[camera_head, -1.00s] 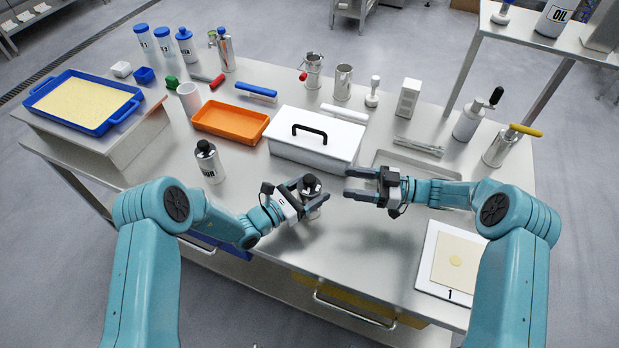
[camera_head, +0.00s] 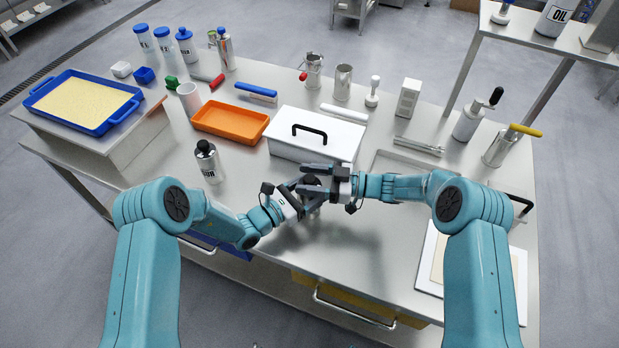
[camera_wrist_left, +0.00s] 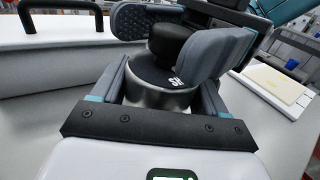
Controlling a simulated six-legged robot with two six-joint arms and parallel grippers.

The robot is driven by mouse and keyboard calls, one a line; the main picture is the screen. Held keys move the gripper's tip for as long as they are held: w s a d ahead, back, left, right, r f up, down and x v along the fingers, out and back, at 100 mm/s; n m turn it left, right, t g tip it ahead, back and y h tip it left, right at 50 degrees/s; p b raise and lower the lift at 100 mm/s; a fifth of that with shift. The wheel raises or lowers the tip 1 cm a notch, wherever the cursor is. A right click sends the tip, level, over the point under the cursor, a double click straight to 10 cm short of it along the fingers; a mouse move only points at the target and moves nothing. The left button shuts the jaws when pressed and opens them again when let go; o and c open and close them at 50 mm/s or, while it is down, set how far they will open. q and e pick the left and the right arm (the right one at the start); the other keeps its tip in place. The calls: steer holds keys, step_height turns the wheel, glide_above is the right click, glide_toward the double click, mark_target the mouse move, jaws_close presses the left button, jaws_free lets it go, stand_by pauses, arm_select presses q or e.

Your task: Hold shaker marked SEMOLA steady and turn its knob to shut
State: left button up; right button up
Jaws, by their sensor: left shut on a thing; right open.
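The shaker (camera_wrist_left: 160,95) is a metal body with a dark top and a black knob (camera_wrist_left: 172,42), upright at the front middle of the table. Its label is not readable here. My left gripper (camera_head: 305,200) is shut on the shaker's body, one finger on each side in the left wrist view. My right gripper (camera_head: 318,182) is open, its fingers over the shaker's top at the knob. In the head view the grippers hide most of the shaker. I cannot tell whether the right fingers touch the knob.
A white lidded box (camera_head: 285,148) with a black handle stands just behind the grippers. A black-capped shaker (camera_head: 208,162) stands to the left. An orange tray (camera_head: 230,118) is farther back. A white board (camera_head: 429,265) lies at the right, partly behind my right arm.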

steer(key=c, duration=0.9)
steer(key=shift+m+t+h, duration=0.6)
steer(key=shift+m+t, duration=0.9)
steer(key=shift+t, duration=0.7)
steer(key=shift+c, duration=0.2)
steer(key=o, duration=0.9)
steer(key=shift+o, duration=0.2)
steer(key=shift+d, duration=0.1)
steer(key=v, duration=1.2)
